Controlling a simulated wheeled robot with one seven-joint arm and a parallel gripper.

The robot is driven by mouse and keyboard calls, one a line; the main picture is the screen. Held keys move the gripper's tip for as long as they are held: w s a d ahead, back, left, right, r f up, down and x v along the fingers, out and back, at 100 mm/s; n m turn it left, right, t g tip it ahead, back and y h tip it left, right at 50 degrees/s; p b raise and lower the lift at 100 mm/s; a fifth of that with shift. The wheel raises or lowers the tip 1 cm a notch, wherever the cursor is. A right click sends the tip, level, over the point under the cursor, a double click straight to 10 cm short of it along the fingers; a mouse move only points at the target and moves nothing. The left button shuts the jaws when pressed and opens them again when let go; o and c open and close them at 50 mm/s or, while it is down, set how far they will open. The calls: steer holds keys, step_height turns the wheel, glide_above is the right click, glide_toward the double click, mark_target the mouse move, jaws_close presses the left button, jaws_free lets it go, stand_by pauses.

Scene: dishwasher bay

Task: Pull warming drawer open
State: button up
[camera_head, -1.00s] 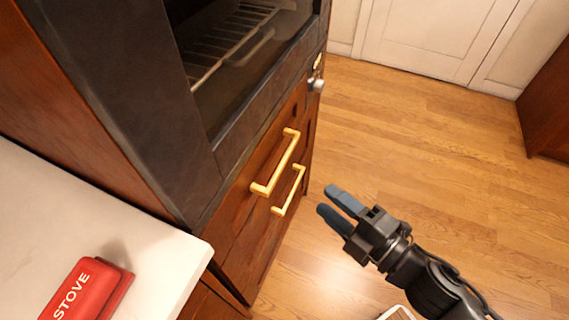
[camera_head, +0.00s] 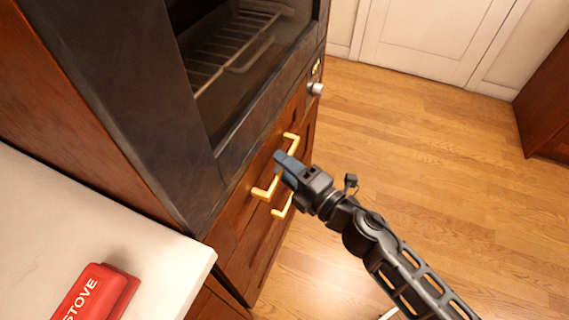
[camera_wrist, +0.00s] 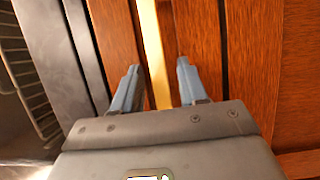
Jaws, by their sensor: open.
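The wooden drawer front (camera_head: 238,208) sits below a dark oven and carries a brass bar handle (camera_head: 265,192). A second brass handle (camera_head: 281,210) is on the front just below it. I cannot tell for sure which of the two fronts is the warming drawer. My gripper (camera_head: 282,164) is at the upper handle and hides its middle. In the wrist view my gripper (camera_wrist: 156,82) is open, with one blue finger on each side of the brass bar (camera_wrist: 153,50). Whether the fingers touch the bar cannot be told. Both fronts look shut.
The dark oven (camera_head: 150,110) has a glass window with a wire rack behind it. A white counter (camera_head: 160,262) with a red object marked STOVE (camera_head: 98,292) is at the lower left. The wooden floor (camera_head: 430,170) to the right is clear.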

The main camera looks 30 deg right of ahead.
steer(key=shift+w, duration=0.15)
steer(key=shift+c, duration=0.2)
jaws_close()
stand_by(0.4)
